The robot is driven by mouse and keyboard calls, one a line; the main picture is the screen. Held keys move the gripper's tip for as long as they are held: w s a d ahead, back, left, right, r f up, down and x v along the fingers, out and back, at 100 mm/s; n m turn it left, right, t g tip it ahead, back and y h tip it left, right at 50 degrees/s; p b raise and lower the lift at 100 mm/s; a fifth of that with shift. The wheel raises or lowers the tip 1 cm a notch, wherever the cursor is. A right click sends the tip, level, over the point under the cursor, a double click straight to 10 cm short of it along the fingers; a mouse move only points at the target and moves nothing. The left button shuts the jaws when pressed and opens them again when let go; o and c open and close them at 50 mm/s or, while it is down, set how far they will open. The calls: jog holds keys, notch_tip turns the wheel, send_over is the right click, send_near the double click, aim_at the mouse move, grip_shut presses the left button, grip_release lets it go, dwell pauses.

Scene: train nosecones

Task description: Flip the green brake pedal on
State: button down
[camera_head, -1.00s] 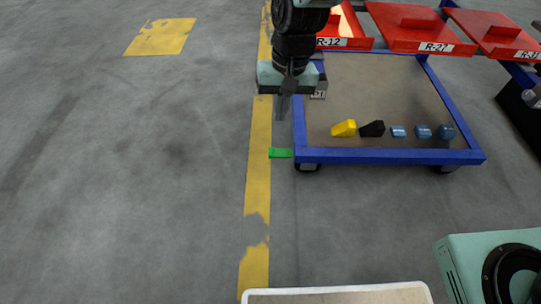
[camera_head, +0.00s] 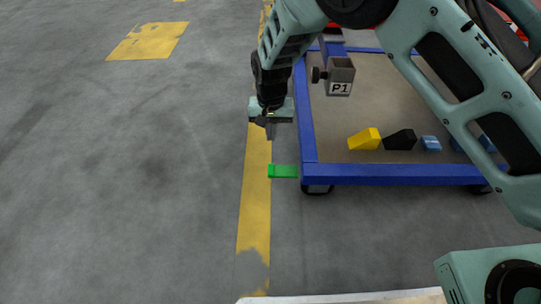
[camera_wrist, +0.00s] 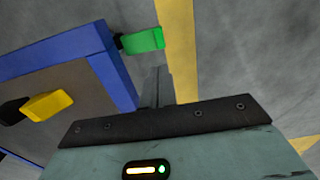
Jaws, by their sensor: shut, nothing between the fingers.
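The green brake pedal (camera_head: 283,171) sticks out to the left from the front left corner of the blue cart frame (camera_head: 400,174), near a caster wheel. In the wrist view the pedal (camera_wrist: 143,40) shows at the top middle, beside the blue frame (camera_wrist: 105,62). My gripper (camera_head: 270,132) is shut and empty. It points down just above and behind the pedal in the head view, apart from it as far as I can see. The wrist view shows my fingers (camera_wrist: 157,88) only in part.
A yellow wedge (camera_head: 365,139), a black wedge (camera_head: 400,140) and blue pieces (camera_head: 431,144) lie on the cart's deck. A post labelled P1 (camera_head: 340,77) stands at the cart's left side. A yellow floor line (camera_head: 254,205) runs beside the pedal. The floor at left is clear.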

aim_at(271, 168)
jog(key=shift+w, duration=0.15)
jog(key=shift+f, duration=0.15)
notch_tip(271, 168, down, 14)
jog(key=b, duration=1)
jog(key=shift+p, duration=0.35)
